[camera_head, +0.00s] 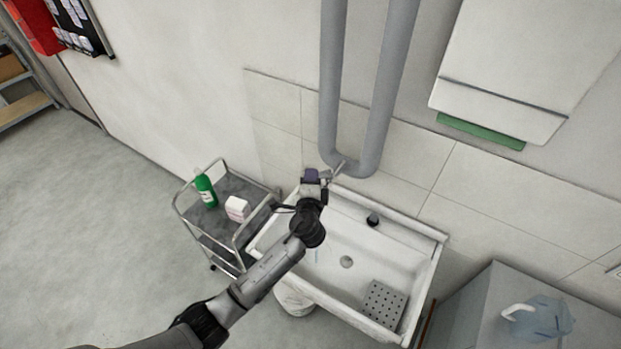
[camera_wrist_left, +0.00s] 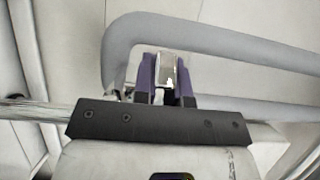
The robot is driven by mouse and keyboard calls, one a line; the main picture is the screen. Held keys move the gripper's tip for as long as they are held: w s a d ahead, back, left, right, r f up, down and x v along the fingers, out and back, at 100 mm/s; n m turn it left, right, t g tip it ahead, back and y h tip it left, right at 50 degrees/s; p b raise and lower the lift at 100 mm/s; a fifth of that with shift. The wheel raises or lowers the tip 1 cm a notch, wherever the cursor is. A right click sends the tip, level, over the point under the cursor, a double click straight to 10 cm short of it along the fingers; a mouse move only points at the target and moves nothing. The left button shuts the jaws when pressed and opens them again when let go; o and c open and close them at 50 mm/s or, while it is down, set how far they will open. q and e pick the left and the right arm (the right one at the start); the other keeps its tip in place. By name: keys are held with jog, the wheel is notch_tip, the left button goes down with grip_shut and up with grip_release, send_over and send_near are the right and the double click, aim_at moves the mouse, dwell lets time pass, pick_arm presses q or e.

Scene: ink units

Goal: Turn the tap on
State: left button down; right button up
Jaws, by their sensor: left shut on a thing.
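A metal tap part (camera_head: 339,169) shows just right of my left gripper, in front of the bent grey pipe above the sink. My left gripper (camera_head: 314,176) is at the tap, over the sink's back left corner, and hides much of it. In the left wrist view, the purple fingers (camera_wrist_left: 167,80) are shut on a pale metallic piece (camera_wrist_left: 167,66), which looks like the tap's handle. My right gripper is out of view.
The grey pipe (camera_head: 388,90) is close behind my left gripper. A trolley (camera_head: 215,222) with a green bottle (camera_head: 206,190) and a white-pink box (camera_head: 237,209) stands left of the sink. A cabinet (camera_head: 490,320) with a clear jug (camera_head: 540,320) stands at right.

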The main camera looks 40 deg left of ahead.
pick_arm(q)
jog(key=shift+s+d+n+y, duration=0.1)
jog(key=shift+n+y, duration=0.2)
jog(key=shift+y, duration=0.1)
jog(key=shift+g, duration=0.3)
jog(key=c, duration=1.2)
grip_release()
jog(key=shift+o, duration=0.2)
jog(key=shift+s+d, duration=0.1)
jog(key=shift+s+d, duration=0.2)
jog(key=shift+s, duration=0.05)
jog(key=b+v, duration=0.1)
jog(key=v, duration=1.2)
jog(key=shift+b, duration=0.3)
